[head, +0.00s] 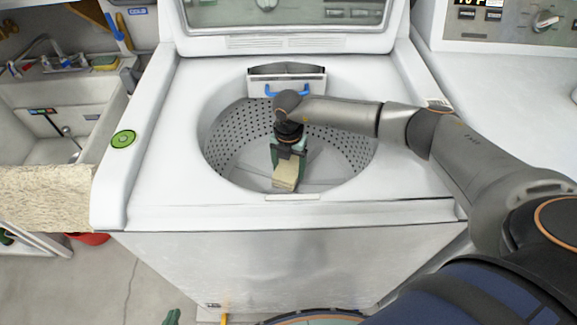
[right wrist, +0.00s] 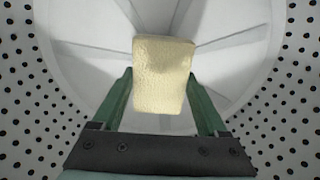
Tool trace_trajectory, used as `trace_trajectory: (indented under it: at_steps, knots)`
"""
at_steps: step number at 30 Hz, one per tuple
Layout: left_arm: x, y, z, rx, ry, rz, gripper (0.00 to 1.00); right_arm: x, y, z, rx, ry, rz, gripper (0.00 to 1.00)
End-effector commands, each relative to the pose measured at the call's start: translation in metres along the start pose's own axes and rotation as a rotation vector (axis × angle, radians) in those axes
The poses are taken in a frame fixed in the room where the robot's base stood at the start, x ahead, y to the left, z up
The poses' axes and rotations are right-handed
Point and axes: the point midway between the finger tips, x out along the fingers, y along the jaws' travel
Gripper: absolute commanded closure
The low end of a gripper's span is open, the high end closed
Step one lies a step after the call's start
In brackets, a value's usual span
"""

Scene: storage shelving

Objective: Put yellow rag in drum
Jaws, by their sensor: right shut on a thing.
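The yellow rag (head: 286,175) is a pale yellow, folded block inside the washer drum (head: 232,150). My right gripper (head: 289,160) reaches down into the drum and is shut on the rag. In the right wrist view, the rag (right wrist: 162,75) sits between the green fingers of my right gripper (right wrist: 162,105), above the ribbed drum floor (right wrist: 235,40). I cannot tell whether the rag touches the floor. A green tip of my left gripper (head: 172,317) shows at the bottom edge of the head view; most of it is out of frame.
The washer's lid (head: 285,15) is up. A green round object (head: 123,139) lies on the washer's left top edge. A sink (head: 60,120) with a beige towel (head: 45,192) over its front is at left. Another white machine (head: 510,90) stands at right.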

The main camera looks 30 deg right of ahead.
Motion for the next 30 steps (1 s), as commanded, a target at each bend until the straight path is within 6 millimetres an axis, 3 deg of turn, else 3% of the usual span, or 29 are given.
trace_trajectory:
  at_steps: [17, 18, 24, 30]
  knots:
    - [0.004, 0.006, 0.006, 0.001, -0.006, 0.014, 1.0, 0.012, 0.0, 0.0, 0.0, 0.0, 0.001, 0.86]
    - [0.004, 0.006, 0.005, 0.001, -0.006, 0.014, 1.0, 0.012, 0.0, 0.0, 0.0, 0.001, 0.0, 0.21]
    - [0.004, 0.006, 0.004, 0.002, -0.004, 0.014, 1.0, 0.011, 0.0, 0.0, 0.0, 0.0, 0.0, 0.0]
    - [0.004, 0.005, 0.003, 0.003, -0.002, 0.012, 1.0, 0.011, 0.0, 0.0, 0.0, 0.0, 0.0, 0.0]
